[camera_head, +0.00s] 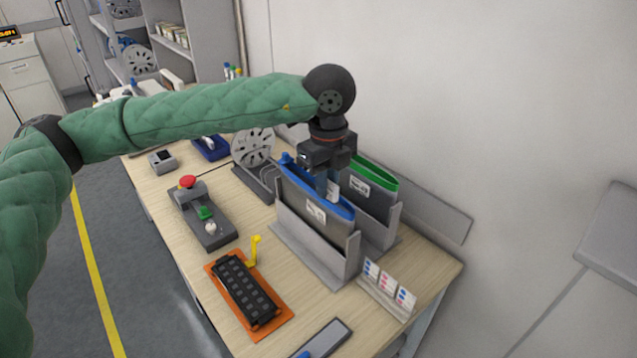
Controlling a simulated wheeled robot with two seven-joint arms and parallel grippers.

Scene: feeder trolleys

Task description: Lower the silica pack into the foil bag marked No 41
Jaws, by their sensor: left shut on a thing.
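Two grey foil bags stand upright in grey holders on the bench: one with a blue rim (316,235) in front, one with a green rim (378,203) behind. Each has a small white label, too small to read, so I cannot tell which is No 41. My left gripper (324,186) points down at the mouth of the blue-rimmed bag. It is shut on a small white pack (333,190), which looks like the silica pack and shows only in part between the fingers and the bag's rim. How deep it sits is hidden. My right gripper is out of view.
A reel (252,147) stands left of the bags. A control box with a red button (188,182) and a black strip on an orange tray (246,288) lie in front. A card stand (386,288) is at the right. The wall is close behind.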

